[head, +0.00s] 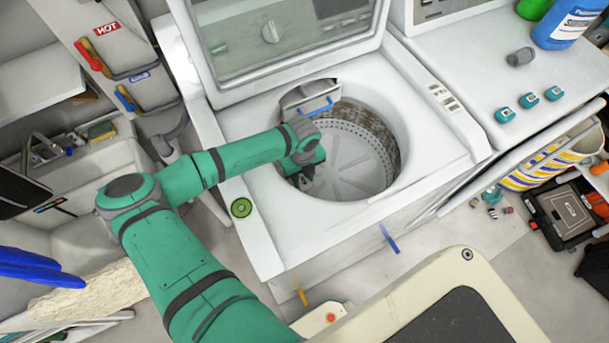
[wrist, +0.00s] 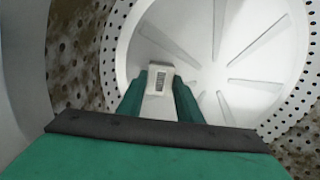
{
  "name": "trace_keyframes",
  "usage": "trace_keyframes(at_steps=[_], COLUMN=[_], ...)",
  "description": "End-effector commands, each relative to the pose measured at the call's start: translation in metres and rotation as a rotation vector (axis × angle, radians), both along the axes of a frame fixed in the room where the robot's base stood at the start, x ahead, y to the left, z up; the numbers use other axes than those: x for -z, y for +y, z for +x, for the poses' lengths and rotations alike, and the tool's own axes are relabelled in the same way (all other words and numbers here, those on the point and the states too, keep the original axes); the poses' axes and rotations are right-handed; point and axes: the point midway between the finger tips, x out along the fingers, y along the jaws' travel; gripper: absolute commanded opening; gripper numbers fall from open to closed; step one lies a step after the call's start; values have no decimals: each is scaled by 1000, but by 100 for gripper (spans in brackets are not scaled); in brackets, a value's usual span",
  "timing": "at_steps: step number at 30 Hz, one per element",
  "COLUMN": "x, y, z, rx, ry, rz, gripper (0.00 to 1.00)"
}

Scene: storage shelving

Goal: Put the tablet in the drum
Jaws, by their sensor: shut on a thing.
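The drum (head: 372,135) is the round, perforated metal tub of the open top-loading washer; its pale ribbed floor (wrist: 225,65) fills much of the wrist view. My gripper (head: 306,182) reaches down through the opening at the drum's left side. In the wrist view my gripper (wrist: 160,85) points toward the drum floor, its green fingers shut on a small pale block with a grey rectangular face, the tablet (wrist: 159,79). The tablet's height above the floor is hard to tell. My gripper hides the tablet in the head view.
The raised lid (head: 285,35) stands behind the opening. A dispenser with a blue handle (head: 318,107) is at the rim near my wrist. A green round object (head: 241,208) lies on the washer's left top. Several teal pieces (head: 528,101) and a blue bottle (head: 567,22) stand on the right machine.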

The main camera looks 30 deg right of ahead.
Motion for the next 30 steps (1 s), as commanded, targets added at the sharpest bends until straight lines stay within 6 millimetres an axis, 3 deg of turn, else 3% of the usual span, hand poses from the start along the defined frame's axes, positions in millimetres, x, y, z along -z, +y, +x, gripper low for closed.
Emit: trace_keyframes(at_steps=[3, 4, 6, 19, 23, 30], x=[1, 1, 1, -8, -27, -78], y=[0, 0, 0, 1, -2, -3], z=[0, 0, 0, 2, 0, 0], rx=[0, 0, 0, 0, 4, 5], ry=[-1, -1, 0, -2, -2, -3], rz=[0, 0, 0, 1, -2, -1], gripper=[7, 37, 51, 51, 51, 51])
